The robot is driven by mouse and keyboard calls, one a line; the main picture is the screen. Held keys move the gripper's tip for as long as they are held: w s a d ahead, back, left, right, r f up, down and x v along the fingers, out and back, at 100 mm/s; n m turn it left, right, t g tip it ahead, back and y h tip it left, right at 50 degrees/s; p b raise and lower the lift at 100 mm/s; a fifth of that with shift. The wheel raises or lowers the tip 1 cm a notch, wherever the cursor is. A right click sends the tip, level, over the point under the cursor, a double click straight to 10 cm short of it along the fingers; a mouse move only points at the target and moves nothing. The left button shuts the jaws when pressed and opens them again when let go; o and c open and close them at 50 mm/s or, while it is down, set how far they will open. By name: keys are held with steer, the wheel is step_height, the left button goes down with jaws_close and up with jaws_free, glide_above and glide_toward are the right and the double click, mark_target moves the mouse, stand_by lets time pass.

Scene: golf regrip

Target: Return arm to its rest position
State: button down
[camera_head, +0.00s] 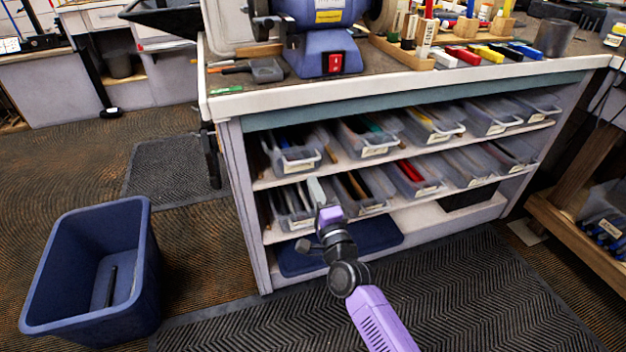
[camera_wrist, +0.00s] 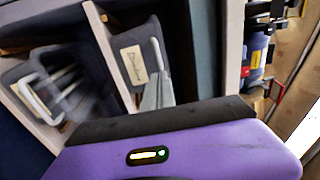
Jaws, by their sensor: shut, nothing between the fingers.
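My purple arm (camera_head: 375,315) reaches up from the bottom of the head view, in front of the workbench shelves. My gripper (camera_head: 314,183) is at its end, close to the clear bins on the lower bin shelf. In the wrist view the grey fingers of my gripper (camera_wrist: 158,80) are together with nothing held between them. They point at a labelled bin (camera_wrist: 138,60), and I cannot tell how far off it is.
A blue tub (camera_head: 85,270) stands on the floor at left with a dark rod-like piece (camera_head: 110,286) inside. The workbench (camera_head: 300,97) carries a blue grinder (camera_head: 325,40). A wooden stand (camera_head: 585,235) is at right. Dark mat (camera_head: 420,310) lies in front.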

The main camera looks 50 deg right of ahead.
steer(key=shift+v, duration=1.35)
steer(key=s+a+r+n+g+y, duration=0.25)
steer(key=s+a+n+y, duration=0.85)
steer(key=s+a+n, duration=1.75)
step_height(320, 180, up, 17)
steer(key=s+d+m+p, duration=0.1)
steer(key=s+m+p, duration=0.1)
steer(key=p, duration=1.5)
steer(key=shift+s+m, duration=0.2)
steer(key=shift+m, duration=0.65)
steer(key=shift+d+t, duration=0.15)
steer(key=shift+t, duration=0.1)
